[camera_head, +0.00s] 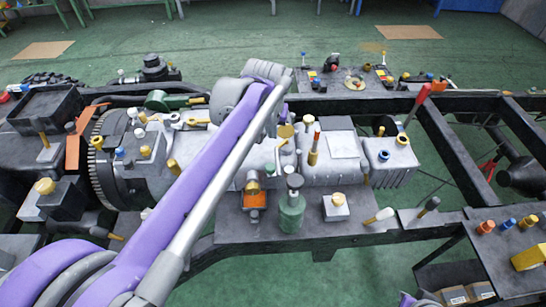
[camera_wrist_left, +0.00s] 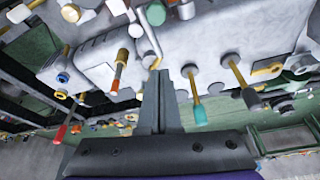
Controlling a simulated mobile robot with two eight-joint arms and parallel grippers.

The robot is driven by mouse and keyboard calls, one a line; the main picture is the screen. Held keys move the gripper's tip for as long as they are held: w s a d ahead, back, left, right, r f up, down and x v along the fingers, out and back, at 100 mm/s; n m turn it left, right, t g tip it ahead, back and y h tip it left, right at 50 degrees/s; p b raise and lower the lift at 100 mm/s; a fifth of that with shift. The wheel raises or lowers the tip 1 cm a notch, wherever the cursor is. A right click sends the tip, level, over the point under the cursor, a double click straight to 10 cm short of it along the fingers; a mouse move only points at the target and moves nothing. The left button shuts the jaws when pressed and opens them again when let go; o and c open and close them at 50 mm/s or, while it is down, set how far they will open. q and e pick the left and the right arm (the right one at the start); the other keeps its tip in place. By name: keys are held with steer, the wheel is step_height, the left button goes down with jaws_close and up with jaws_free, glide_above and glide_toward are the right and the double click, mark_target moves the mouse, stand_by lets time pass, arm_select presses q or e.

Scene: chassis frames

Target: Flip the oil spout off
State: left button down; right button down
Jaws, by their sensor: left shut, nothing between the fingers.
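My left arm crosses the head view from the lower left, and its gripper is largely hidden behind the arm there. In the left wrist view my left gripper (camera_wrist_left: 162,74) is shut and empty, its tips close to the grey engine block (camera_wrist_left: 205,40). A green canister with a dark cap (camera_head: 292,212) stands in front of the engine in the head view. A tan round cap (camera_head: 286,131) sits on the engine near the arm's end. I cannot tell for sure which part is the oil spout. My right gripper is not in view.
An orange and yellow stick (camera_head: 314,148) stands upright on the engine, close to the arm's end. A red-handled lever (camera_head: 418,101) rises from the frame to the right. Black chassis rails (camera_head: 455,155) surround open gaps over the green floor (camera_head: 230,40).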

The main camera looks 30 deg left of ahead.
arm_select(q)
step_height(320, 180, down, 10)
steer(key=shift+s+r, duration=0.25)
steer(key=shift+s, duration=0.1)
stand_by(0.5)
steer(key=shift+d, duration=0.1)
steer(key=s+d, duration=0.5)
steer(key=s, duration=0.3)
steer(key=shift+p, duration=0.4)
steer(key=shift+s, duration=0.1)
